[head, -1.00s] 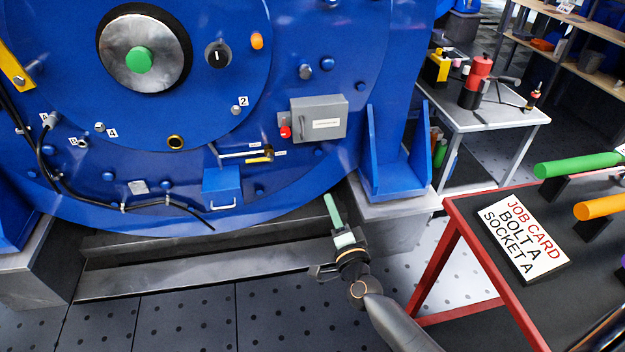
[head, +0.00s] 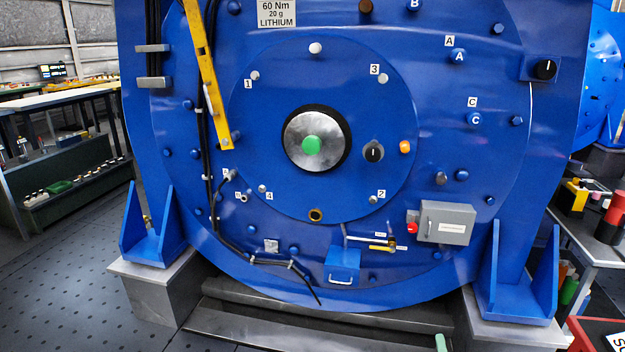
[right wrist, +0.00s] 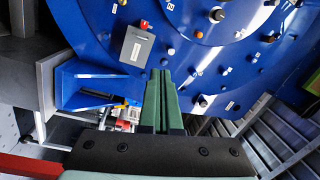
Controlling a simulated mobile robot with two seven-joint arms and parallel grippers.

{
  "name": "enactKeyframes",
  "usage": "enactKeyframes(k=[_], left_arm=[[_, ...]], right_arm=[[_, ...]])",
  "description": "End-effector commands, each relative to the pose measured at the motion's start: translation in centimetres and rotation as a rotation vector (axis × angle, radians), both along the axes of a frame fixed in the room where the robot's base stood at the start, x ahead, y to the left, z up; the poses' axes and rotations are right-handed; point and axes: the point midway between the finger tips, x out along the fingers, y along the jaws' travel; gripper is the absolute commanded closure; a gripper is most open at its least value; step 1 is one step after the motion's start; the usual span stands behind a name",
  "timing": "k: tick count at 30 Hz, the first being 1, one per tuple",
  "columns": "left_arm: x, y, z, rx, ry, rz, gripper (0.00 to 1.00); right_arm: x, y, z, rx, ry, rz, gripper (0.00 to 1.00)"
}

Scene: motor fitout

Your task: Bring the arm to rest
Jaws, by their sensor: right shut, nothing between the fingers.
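My right gripper shows in the head view only as a green fingertip (head: 440,343) at the bottom edge, below the grey box on the blue machine. The rest of the right arm is out of that view. In the right wrist view the two green fingers of my right gripper (right wrist: 163,100) lie together, shut and empty. They point towards the blue machine (right wrist: 205,60) and appear clear of it. My left gripper is in neither view.
The big round blue machine (head: 275,215) fills the head view, with a grey box (head: 445,222) at its lower right. A grey side table (head: 580,228) and a red-edged table (head: 590,328) stand at right. Open floor (head: 70,290) lies at left.

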Motion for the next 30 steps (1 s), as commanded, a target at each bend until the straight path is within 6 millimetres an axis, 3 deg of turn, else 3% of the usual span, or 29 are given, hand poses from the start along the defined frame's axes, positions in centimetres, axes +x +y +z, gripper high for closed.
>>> enactKeyframes(k=[6, 10, 14, 19, 21, 30], left_arm=[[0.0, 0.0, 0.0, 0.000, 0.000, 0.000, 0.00], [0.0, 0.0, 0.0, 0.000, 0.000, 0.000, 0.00], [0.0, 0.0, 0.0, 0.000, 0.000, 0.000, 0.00], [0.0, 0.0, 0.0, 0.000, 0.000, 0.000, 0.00], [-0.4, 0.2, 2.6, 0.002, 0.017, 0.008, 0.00], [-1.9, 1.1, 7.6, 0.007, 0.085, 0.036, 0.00]], right_arm=[[-6.1, 7.7, -2.4, -0.423, 0.131, 0.291, 1.00], [-10.9, 11.0, -4.7, -0.711, 0.233, 0.453, 1.00], [-15.7, 12.4, -6.8, -0.987, 0.346, 0.582, 1.00], [-21.3, 11.6, -8.6, -1.312, 0.510, 0.697, 1.00], [-21.0, 11.4, -6.0, -1.290, 0.515, 0.694, 1.00], [-22.5, 10.5, -1.0, -1.261, 0.588, 0.713, 1.00]])
